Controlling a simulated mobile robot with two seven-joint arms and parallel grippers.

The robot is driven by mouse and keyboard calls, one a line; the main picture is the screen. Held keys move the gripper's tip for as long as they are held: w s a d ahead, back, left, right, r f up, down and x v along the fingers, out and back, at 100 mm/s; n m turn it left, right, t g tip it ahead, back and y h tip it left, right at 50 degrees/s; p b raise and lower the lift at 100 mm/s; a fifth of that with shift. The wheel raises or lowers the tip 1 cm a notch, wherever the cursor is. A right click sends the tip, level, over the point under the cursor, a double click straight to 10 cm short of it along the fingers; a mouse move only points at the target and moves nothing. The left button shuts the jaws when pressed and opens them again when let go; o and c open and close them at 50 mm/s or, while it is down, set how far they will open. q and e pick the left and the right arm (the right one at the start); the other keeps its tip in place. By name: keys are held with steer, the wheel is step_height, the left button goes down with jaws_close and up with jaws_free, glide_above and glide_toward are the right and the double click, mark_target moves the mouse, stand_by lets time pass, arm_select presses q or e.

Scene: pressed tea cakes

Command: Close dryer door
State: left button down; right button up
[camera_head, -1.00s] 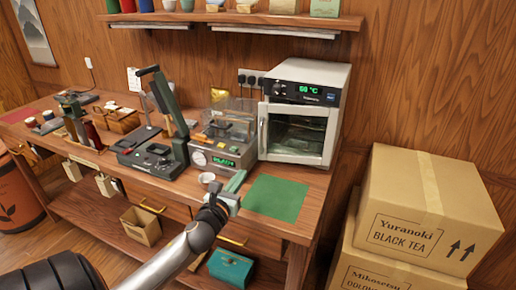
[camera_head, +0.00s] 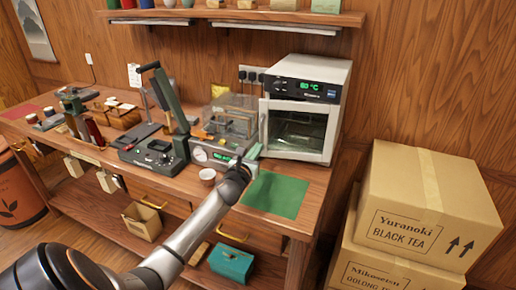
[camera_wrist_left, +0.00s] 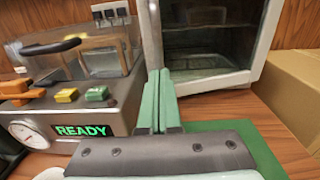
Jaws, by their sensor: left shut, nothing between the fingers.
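The dryer (camera_head: 318,68) is a white box with a dark control panel showing green digits, at the back right of the bench. Its white-framed door (camera_head: 297,132) has a dark window, with a tray-like shape visible inside. A pale upright bar shows at the front's left edge. I cannot tell how far the door stands open. The dryer front fills the upper right of the left wrist view (camera_wrist_left: 205,45). My left gripper (camera_head: 253,153) is shut and empty, its green fingers before the dryer's lower left corner. In the wrist view its fingertips (camera_wrist_left: 160,75) point at the dryer. My right gripper is not in view.
A device (camera_head: 213,158) reading READY with a clear cover stands left of the dryer. A small white cup (camera_head: 207,174) and a green mat (camera_head: 275,194) lie in front. A lever press (camera_head: 155,150) is further left. Cardboard boxes (camera_head: 425,205) stand at right.

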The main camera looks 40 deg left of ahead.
arm_select(q)
steer(key=shift+w+a, duration=0.1)
steer(key=shift+w, duration=0.25)
steer(key=shift+w+a+b, duration=0.75)
steer(key=shift+w+a, duration=0.5)
steer(key=shift+s, duration=0.1)
